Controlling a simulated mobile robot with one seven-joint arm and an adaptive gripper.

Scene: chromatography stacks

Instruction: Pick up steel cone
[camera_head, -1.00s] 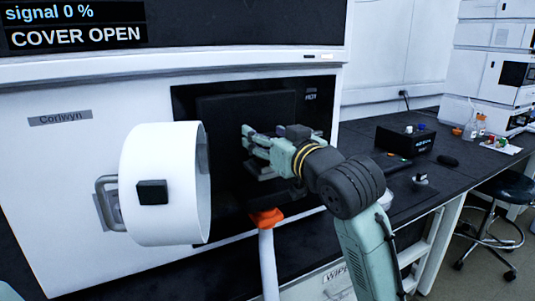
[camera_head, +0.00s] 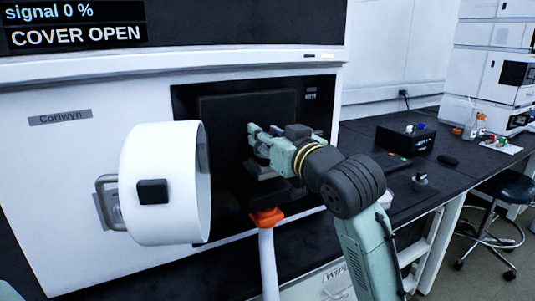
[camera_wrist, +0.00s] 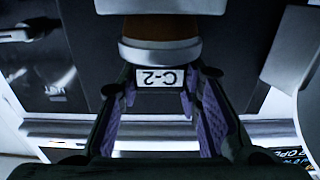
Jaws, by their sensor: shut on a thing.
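My gripper (camera_head: 258,150) is in front of the dark recessed panel of the white instrument, its fingers pointing left. In the wrist view, its purple-padded fingers (camera_wrist: 160,84) are shut on a part with a white "C-2" label (camera_wrist: 160,76). Just beyond the label is a silvery metal ring (camera_wrist: 160,52) with a brown band behind it. I take the ringed, labelled part as the steel cone, though its full shape is hidden. In the head view only a small grey bit shows between the fingers. I cannot tell if it still touches the instrument.
The open round white cover (camera_head: 165,185) with a handle stands left of my gripper. An orange-topped white tube (camera_head: 266,218) is just below it. The dark bench (camera_head: 450,180) to the right holds a black box (camera_head: 405,139) and small items. A stool (camera_head: 505,190) stands far right.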

